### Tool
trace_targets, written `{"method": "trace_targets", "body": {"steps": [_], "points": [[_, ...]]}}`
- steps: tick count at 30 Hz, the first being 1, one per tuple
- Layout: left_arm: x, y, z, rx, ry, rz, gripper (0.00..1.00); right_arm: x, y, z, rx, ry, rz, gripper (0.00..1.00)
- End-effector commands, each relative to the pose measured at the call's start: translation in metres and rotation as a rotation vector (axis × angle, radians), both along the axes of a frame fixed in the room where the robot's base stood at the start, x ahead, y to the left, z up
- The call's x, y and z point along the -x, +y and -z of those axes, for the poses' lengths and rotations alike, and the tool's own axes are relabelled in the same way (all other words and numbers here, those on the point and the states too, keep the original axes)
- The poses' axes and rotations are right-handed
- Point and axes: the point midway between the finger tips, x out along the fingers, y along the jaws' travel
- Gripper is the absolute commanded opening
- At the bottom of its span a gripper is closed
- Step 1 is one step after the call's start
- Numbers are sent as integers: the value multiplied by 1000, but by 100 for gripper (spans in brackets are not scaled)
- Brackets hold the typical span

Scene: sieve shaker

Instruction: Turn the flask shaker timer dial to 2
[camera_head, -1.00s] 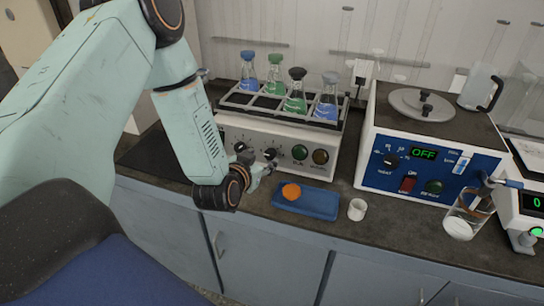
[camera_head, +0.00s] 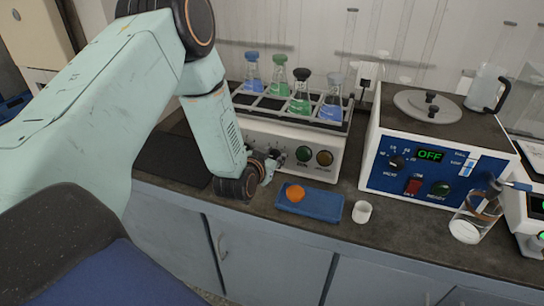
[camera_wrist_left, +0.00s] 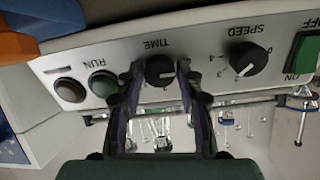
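The flask shaker (camera_head: 325,175) is a white box with a rack of flasks on top. Its black TIME dial (camera_wrist_left: 160,70) is upside down in the left wrist view, between my left gripper's fingertips (camera_wrist_left: 160,72). The fingers are spread on either side of it, with a small gap seeming to show; contact is unclear. The dial has a pale mark, but its setting is too small to read. The black SPEED dial (camera_wrist_left: 246,58) is beside it. In the head view my left gripper (camera_head: 272,163) is at the shaker's front and partly covers the dials. My right gripper is not in view.
Green RUN button (camera_wrist_left: 103,84) and a brown one (camera_wrist_left: 70,90) adjoin the TIME dial. A blue-fronted machine (camera_head: 450,170) stands to the right.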

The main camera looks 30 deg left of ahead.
Motion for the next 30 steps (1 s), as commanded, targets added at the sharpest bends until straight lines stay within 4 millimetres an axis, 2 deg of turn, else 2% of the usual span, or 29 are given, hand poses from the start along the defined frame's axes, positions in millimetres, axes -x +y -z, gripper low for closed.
{"method": "trace_targets", "body": {"steps": [1, 12, 22, 30], "points": [[0, 0, 0, 0, 0, 0, 30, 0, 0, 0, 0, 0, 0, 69], [0, 0, 0, 0, 0, -1, 0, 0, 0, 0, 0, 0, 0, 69], [1, 0, -1, -59, 16, 22, 0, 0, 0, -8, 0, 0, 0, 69], [0, -1, -3, -239, 59, 91, 0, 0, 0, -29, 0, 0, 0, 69]]}}
